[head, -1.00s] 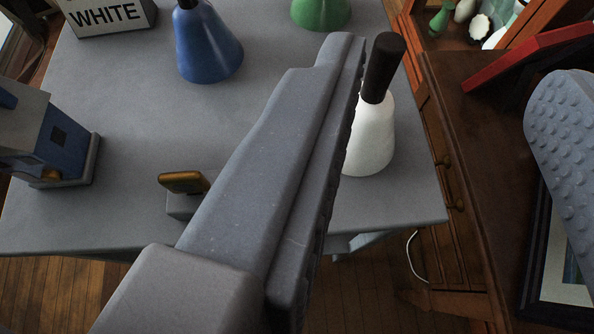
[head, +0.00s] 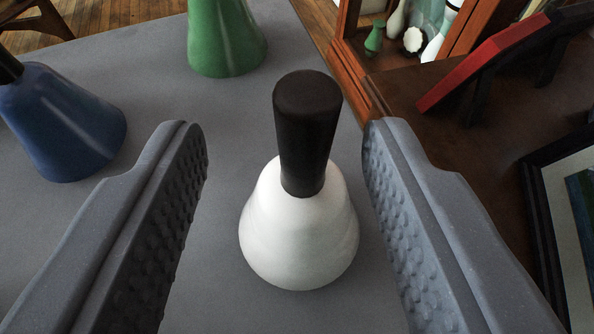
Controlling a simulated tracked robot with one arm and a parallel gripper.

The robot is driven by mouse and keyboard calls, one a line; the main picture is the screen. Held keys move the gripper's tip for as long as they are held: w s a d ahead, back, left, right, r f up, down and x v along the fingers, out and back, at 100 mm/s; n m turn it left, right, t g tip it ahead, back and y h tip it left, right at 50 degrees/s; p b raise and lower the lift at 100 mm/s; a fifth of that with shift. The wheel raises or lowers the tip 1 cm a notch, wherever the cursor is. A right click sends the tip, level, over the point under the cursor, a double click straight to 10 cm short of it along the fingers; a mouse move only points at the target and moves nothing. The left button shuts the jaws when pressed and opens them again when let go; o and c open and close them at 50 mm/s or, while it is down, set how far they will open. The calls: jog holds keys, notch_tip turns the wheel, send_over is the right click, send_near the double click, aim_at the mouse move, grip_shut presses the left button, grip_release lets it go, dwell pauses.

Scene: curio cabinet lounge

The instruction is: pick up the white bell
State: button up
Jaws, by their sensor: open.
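The white bell (head: 298,235) stands upright on the grey table (head: 130,235), with its black handle (head: 307,130) pointing up. My gripper (head: 285,140) is open, with one finger to the left of the bell and one to the right. The bell shows between the two fingers, with a gap on each side. Neither finger appears to touch it. The lower parts of both fingers run out of the picture.
A blue bell (head: 65,125) stands to the left and a green bell (head: 225,38) behind. To the right is a dark wooden surface with a red object (head: 482,60) and a framed picture (head: 570,215). A cabinet with small vases (head: 397,20) stands at the back right.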

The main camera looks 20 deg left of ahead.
jog(key=x, duration=0.1)
jog(key=b+x, duration=0.1)
jog(key=x, duration=0.1)
jog(key=b+x, duration=0.1)
jog(key=x, duration=0.1)
jog(key=shift+w+d+r, duration=0.15)
jog(key=shift+w+d, duration=0.05)
jog(key=shift+d, duration=0.1)
grip_shut()
